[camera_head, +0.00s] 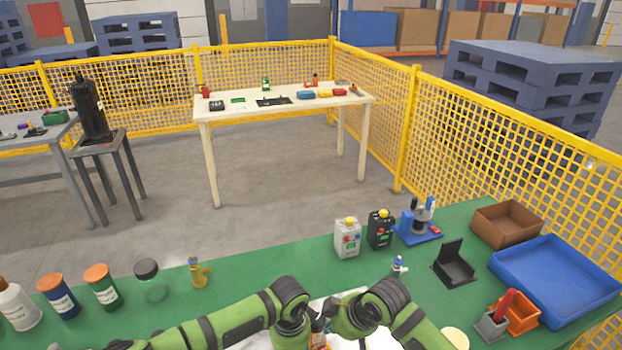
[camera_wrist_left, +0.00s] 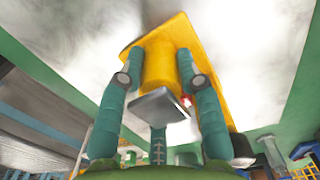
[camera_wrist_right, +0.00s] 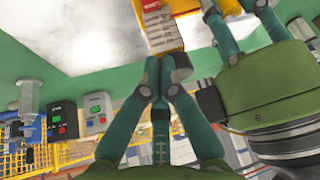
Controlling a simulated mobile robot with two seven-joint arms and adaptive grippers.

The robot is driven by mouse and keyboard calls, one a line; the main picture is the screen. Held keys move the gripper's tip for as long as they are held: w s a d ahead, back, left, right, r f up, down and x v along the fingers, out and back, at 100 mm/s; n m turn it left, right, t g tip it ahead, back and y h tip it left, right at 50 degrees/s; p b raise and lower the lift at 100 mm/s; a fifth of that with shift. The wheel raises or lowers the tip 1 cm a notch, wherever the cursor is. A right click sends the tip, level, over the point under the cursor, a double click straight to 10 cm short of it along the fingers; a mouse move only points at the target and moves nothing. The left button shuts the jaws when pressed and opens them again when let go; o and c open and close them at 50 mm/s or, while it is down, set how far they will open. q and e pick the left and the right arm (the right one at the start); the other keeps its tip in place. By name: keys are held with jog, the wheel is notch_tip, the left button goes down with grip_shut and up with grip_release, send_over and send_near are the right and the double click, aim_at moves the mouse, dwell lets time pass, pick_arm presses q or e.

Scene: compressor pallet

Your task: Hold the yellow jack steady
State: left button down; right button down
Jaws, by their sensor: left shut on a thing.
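The yellow jack (camera_wrist_left: 160,65) shows in the left wrist view above a pale surface, with a wide yellow plate behind its round body. My left gripper (camera_wrist_left: 162,60) is shut on the jack, one teal finger on each side. In the right wrist view, a yellow part (camera_wrist_right: 228,7) shows by the left fingers. My right gripper (camera_wrist_right: 163,72) has its fingers drawn together beside an orange-brown piece with a white label (camera_wrist_right: 160,28). Contact between them is unclear. In the head view my arms hide most of the jack.
On the green bench (camera_head: 240,265), two control boxes (camera_head: 347,240) (camera_head: 381,230) and a blue-based device (camera_head: 420,225) stand behind the arms. A blue tray (camera_head: 545,287), brown bin (camera_head: 507,222) and orange holder (camera_head: 522,313) are right. Several bottles (camera_head: 103,287) are left.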

pick_arm(q)
jog(key=shift+s+d, duration=0.1)
jog(key=shift+d, duration=0.05)
pick_arm(e)
jog(key=shift+s+a, duration=0.45)
jog(key=shift+a, duration=0.35)
pick_arm(q)
jog(key=shift+f, duration=0.1)
pick_arm(e)
notch_tip(320, 180, up, 6)
jog(key=shift+s+d, duration=0.35)
pick_arm(q)
jog(key=c, duration=0.8)
grip_release()
jog(key=shift+c, duration=0.2)
jog(key=shift+o, duration=0.4)
